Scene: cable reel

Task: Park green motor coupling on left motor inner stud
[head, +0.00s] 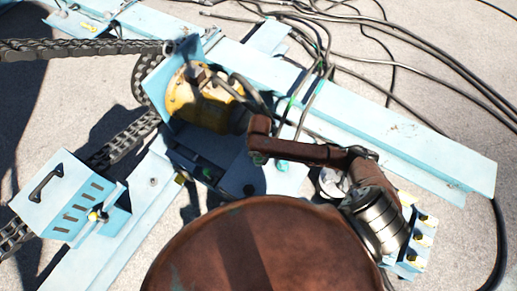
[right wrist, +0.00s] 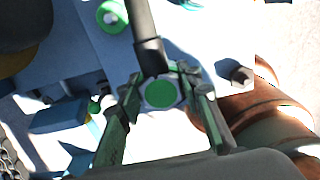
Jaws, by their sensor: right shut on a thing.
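The green motor coupling (right wrist: 160,92) shows as a green disc at the end of a thick black cable (right wrist: 142,25). My right gripper (right wrist: 160,98) is shut on it, one dark finger on each side. A light-blue plate (right wrist: 195,50) lies behind the coupling; I cannot tell whether they touch. A green-ringed round fitting (right wrist: 111,16) sits on the plate at the upper left, apart from the coupling. A hex-headed stud (right wrist: 242,75) stands to the right. In the head view the yellow motor (head: 190,105) is left of centre. The right fingertips are not clear there. My left gripper is not in view.
A large rusty round surface (head: 255,250) fills the bottom centre. A light-blue rail (head: 400,145) crosses the upper right. Black cables (head: 430,50) lie loosely at the top right. A blue box with a black handle (head: 60,205) and a dark chain (head: 125,140) are at left.

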